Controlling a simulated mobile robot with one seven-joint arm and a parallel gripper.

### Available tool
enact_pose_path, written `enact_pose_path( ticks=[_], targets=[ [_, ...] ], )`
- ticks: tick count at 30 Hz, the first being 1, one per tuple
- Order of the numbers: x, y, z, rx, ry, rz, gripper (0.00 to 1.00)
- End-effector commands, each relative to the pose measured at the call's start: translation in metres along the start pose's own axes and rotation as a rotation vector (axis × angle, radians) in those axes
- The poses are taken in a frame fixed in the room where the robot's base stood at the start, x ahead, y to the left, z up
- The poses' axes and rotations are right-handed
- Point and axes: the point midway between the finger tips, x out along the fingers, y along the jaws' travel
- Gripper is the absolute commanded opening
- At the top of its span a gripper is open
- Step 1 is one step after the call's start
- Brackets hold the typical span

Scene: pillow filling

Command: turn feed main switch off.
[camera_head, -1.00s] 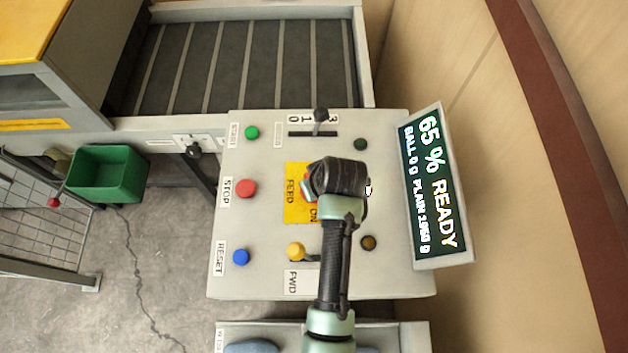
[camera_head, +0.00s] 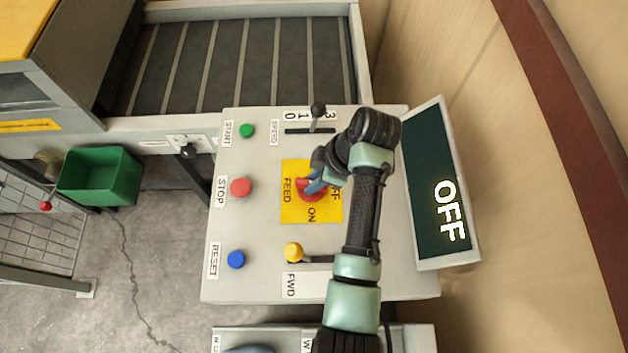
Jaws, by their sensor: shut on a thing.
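The feed main switch is a red rotary knob (camera_head: 310,192) on a yellow plate (camera_head: 292,213) marked FEED, ON and OFF, in the middle of the grey control panel (camera_head: 260,285). My gripper (camera_head: 317,186) is shut on the red knob, with its blue-grey fingers over it. My wrist and arm come in from the lower right and hide part of the plate and the panel's right side. The display (camera_head: 436,190) to the right of the panel reads OFF.
On the panel are a green START button (camera_head: 246,130), a red STOP button (camera_head: 240,187), a blue RESET button (camera_head: 236,259), a speed lever (camera_head: 317,111) and a yellow-knobbed lever (camera_head: 293,252). A green bin (camera_head: 100,176) stands at the left.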

Motion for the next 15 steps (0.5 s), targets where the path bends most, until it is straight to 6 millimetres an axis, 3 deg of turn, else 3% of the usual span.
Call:
enact_pose_path(
  ticks=[15],
  targets=[
    [-0.0001,0.0021,-0.0006,-0.200,0.000,-0.079,0.00]
  ],
)
